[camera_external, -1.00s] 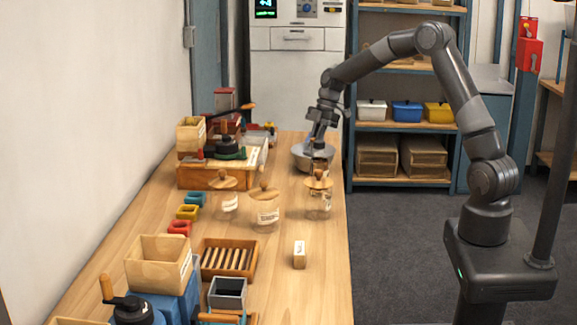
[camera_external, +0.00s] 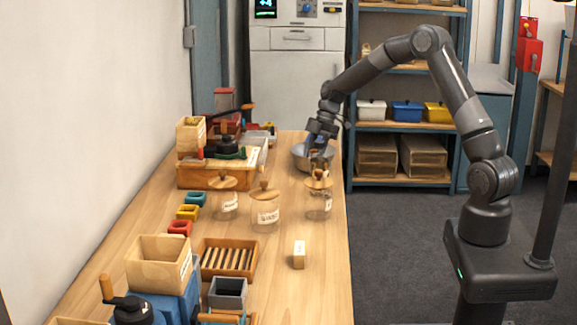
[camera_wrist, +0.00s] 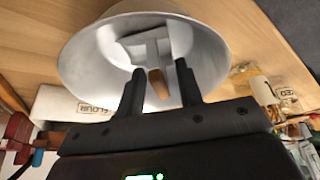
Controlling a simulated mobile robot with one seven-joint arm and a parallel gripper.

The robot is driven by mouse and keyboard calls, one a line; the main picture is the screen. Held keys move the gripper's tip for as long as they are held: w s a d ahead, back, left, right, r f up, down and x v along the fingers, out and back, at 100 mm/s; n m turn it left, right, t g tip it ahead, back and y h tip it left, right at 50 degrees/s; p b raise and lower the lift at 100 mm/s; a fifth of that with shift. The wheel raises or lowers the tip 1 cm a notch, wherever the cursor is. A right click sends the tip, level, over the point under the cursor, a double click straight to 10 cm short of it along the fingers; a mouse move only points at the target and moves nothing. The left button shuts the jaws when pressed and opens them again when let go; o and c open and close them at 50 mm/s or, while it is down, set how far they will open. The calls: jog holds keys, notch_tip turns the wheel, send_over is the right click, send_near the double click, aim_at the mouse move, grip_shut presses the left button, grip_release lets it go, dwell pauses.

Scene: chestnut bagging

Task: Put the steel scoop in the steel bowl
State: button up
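The steel bowl (camera_external: 299,161) stands at the far right of the wooden table, partly hidden by my gripper (camera_external: 318,150). In the wrist view the bowl (camera_wrist: 88,62) opens toward the camera. The steel scoop (camera_wrist: 150,45) shows inside its rim as a grey angular shape with a brown wooden handle (camera_wrist: 158,86). My gripper (camera_wrist: 159,82) is open, with one finger on each side of the handle and a visible gap on both sides. I cannot tell whether the scoop rests on the bowl's bottom.
Glass jars with wooden lids (camera_external: 265,208) stand just in front of the bowl. A wooden box with a machine (camera_external: 215,176) stands to its left. A slatted wooden tray (camera_external: 229,258) and a small labelled block (camera_external: 299,254) lie nearer. The table's right edge is close to the bowl.

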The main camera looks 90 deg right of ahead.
jog(key=v, duration=1.2)
jog(key=a+r+m+h, duration=0.1)
jog(key=a+r, duration=0.4)
jog(key=a, duration=0.5)
jog(key=s+a+r+m+h, duration=0.1)
jog(key=s+a+r, duration=0.1)
jog(key=a, duration=0.5)
jog(key=s+a+r+m+h, duration=0.1)
jog(key=s+a+r+m, duration=0.15)
jog(key=a, duration=0.55)
jog(key=s+a+f+m+t, duration=0.1)
jog(key=s+a+m, duration=0.3)
jog(key=s+a, duration=1)
jog(key=s+t, duration=0.1)
jog(key=s, duration=0.2)
jog(key=shift+s+a, duration=0.2)
jog(key=shift+a, duration=0.05)
